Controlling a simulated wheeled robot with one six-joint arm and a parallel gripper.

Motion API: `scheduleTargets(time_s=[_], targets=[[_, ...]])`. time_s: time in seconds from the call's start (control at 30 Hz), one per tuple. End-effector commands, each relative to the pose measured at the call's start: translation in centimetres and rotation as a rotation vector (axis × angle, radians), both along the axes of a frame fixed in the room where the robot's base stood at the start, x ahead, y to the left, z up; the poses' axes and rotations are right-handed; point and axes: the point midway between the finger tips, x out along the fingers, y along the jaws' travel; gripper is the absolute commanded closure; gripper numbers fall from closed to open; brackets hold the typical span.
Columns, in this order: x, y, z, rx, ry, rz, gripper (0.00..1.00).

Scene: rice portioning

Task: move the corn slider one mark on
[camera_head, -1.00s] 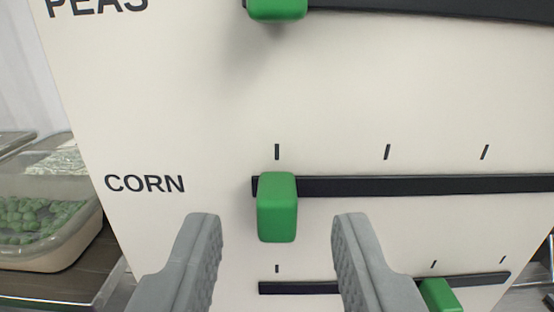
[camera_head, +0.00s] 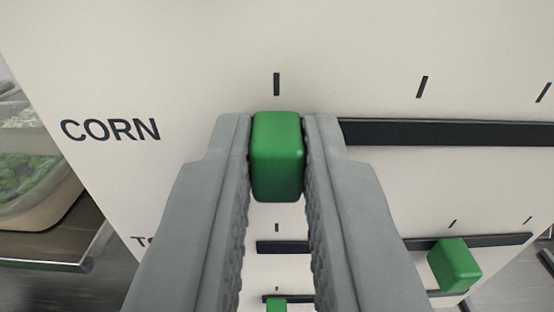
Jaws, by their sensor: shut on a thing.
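The corn slider (camera_head: 278,155) is a green block on a dark horizontal track (camera_head: 450,132) in the white panel (camera_head: 180,60). It sits at the track's left end, below the leftmost tick mark (camera_head: 276,84). Two more ticks, a middle one (camera_head: 422,87) and a right one (camera_head: 544,92), stand above the track. The word CORN (camera_head: 110,130) is printed left of the slider. My gripper (camera_head: 278,160) is shut on the slider, one grey finger on each side. The fingers hide the track's left end.
Below is another track with a green slider (camera_head: 455,265) toward its right, its label mostly hidden. A further green slider (camera_head: 277,304) shows at the bottom between my fingers. A clear container (camera_head: 40,185) of green food stands at the left. The corn track is clear to the right.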

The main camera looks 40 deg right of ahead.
Motion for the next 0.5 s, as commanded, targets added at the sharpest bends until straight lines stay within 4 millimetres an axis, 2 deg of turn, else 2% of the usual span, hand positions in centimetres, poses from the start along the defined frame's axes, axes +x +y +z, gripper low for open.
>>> scheduleTargets(time_s=[0.33,0.5], targets=[[-3.1,-3.1,0.1,0.000,-0.001,-0.002,1.00],[-3.6,-3.6,0.0,-0.001,-0.001,-0.001,1.00]])
